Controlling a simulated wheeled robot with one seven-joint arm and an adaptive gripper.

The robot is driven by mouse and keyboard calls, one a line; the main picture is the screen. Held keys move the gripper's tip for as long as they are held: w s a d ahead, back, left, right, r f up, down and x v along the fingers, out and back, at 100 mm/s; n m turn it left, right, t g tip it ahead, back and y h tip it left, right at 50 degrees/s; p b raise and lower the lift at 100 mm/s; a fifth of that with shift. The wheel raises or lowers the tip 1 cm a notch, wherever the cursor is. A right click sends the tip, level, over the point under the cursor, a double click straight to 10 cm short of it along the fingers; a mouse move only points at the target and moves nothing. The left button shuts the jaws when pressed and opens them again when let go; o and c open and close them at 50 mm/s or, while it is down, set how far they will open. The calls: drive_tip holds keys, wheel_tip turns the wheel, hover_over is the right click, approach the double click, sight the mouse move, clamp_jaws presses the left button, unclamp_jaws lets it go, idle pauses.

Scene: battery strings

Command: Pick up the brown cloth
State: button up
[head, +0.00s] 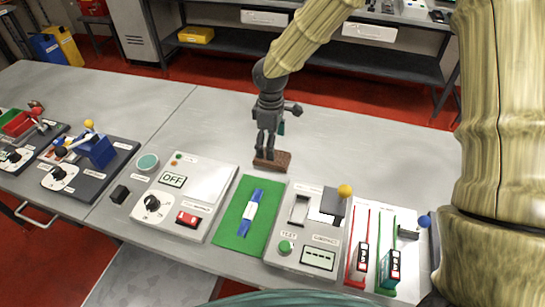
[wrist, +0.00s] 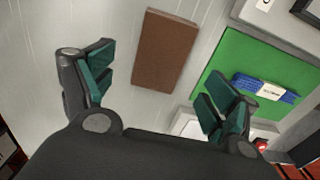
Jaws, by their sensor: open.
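The brown cloth (head: 279,162) lies flat on the grey table as a small brown rectangle, just behind the green mat. My gripper (head: 267,154) is above it in the head view, pointing down, and hides part of its left side. In the wrist view the brown cloth (wrist: 165,50) shows whole, lying beyond and between the fingertips of my gripper (wrist: 160,82). The two green-padded fingers are spread wide apart with nothing between them. I cannot tell the exact height of the fingertips above the cloth.
A green mat (head: 231,232) with a blue strap bundle (head: 251,212) lies in front of the cloth. A panel marked OFF (head: 210,177) is at its left, and a test box (head: 283,264) at its right. The table behind the cloth (head: 350,140) is clear.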

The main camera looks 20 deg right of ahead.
drive_tip(key=shift+s+d+f, duration=0.1)
drive_tip(key=shift+s+f, duration=0.05)
drive_tip(key=shift+f, duration=0.1)
drive_tip(key=shift+f+p, duration=0.95)
drive_tip(key=shift+f, duration=1.4)
drive_tip(key=c, duration=1.1)
